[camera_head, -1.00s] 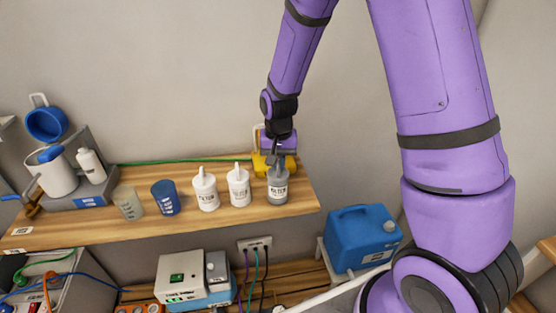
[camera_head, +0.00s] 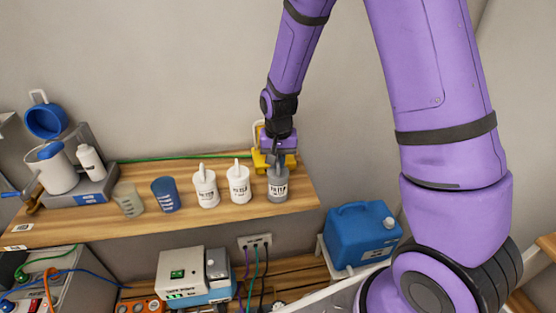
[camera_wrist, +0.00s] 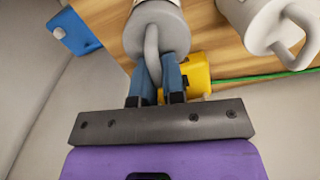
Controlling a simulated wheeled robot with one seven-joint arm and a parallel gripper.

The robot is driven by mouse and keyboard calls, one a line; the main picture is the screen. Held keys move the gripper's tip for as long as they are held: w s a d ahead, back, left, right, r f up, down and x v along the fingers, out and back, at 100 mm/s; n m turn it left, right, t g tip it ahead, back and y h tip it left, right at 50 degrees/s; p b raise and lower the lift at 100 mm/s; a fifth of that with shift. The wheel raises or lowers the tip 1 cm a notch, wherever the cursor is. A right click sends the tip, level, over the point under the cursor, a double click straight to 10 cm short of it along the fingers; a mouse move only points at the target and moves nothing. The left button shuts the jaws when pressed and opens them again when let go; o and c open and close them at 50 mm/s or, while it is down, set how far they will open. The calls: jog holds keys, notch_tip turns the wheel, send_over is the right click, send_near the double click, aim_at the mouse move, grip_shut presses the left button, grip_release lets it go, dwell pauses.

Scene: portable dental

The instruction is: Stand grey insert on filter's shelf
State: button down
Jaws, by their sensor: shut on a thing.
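The grey insert (camera_head: 277,189), a labelled cylinder with a loop handle on top, stands upright on the wooden shelf (camera_head: 100,226) near its right end. In the wrist view the grey insert (camera_wrist: 160,28) is at the top centre. My gripper (camera_head: 278,160) is above it with its fingers pointing down; in the wrist view my gripper (camera_wrist: 160,80) has its two blue fingers shut on the handle from both sides. I cannot tell whether the insert's base touches the shelf.
Two white inserts (camera_head: 239,186) (camera_head: 205,188), a blue cup (camera_head: 165,195) and a clear cup (camera_head: 128,199) stand left of it. A yellow object (camera_head: 261,160) is close behind my gripper. A blue container (camera_head: 358,236) is lower right.

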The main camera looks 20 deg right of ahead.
jog(key=c, duration=1.1)
grip_release()
notch_tip(320, 180, up, 11)
jog(key=s+d+r+n+t, duration=0.2)
jog(key=s+d+r+t, duration=0.15)
jog(key=s+r, duration=0.9)
jog(key=s+d+r, duration=0.1)
jog(key=s+r, duration=0.1)
jog(key=s, duration=0.2)
jog(key=s+r+n+t, duration=0.1)
jog(key=s+r, duration=0.1)
jog(key=s, duration=0.2)
jog(key=s+d+r+n, duration=0.1)
jog(key=s+r, duration=0.2)
jog(key=s, duration=0.2)
jog(key=shift+d+t, duration=0.25)
jog(key=shift+d, duration=0.1)
